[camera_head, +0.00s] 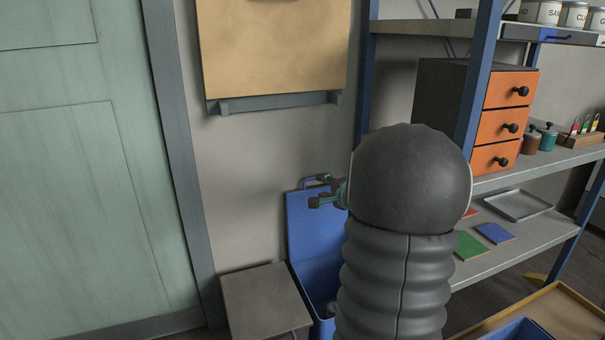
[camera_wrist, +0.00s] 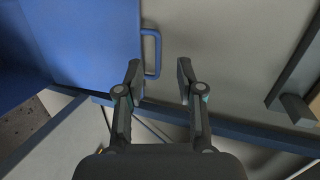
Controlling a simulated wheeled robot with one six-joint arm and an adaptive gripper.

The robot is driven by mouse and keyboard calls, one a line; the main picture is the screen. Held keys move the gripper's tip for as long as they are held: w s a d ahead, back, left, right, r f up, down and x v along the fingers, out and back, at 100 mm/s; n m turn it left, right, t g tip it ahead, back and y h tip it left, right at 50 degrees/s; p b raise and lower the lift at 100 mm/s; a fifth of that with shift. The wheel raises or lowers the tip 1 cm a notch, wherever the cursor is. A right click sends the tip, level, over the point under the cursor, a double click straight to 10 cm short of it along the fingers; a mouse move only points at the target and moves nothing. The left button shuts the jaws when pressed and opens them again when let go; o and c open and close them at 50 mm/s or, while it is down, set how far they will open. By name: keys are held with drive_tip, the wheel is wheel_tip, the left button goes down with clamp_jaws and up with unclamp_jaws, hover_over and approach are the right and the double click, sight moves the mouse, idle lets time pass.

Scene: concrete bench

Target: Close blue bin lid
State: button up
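The blue bin (camera_head: 316,280) stands on the floor by the wall, partly hidden by my arm. Its blue lid (camera_head: 312,225) is open and stands upright against the wall, with a blue loop handle (camera_head: 312,182) on its top edge. In the wrist view the lid (camera_wrist: 90,40) fills the upper left and its handle (camera_wrist: 157,50) sticks out from the edge. My gripper (camera_head: 318,190) is at the lid's top edge. In the wrist view my gripper (camera_wrist: 158,72) is open, with the handle's outer bar appearing between the fingertips. Depth and contact are unclear.
A grey stool or small table (camera_head: 265,300) stands left of the bin. A shelf rack (camera_head: 520,165) with an orange drawer unit (camera_head: 508,128) stands at the right. A wall board (camera_head: 275,45) with a ledge (camera_head: 275,102) hangs above the lid. A green door is at left.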

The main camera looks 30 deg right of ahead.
drive_tip(key=d+m+h, duration=0.2)
drive_tip(key=d, duration=0.3)
drive_tip(key=x, duration=0.4)
drive_tip(key=p+x, duration=0.1)
drive_tip(key=x, duration=0.3)
drive_tip(key=a+f+p+x, duration=0.1)
drive_tip(key=x, duration=0.4)
drive_tip(key=shift+f, duration=0.1)
clamp_jaws()
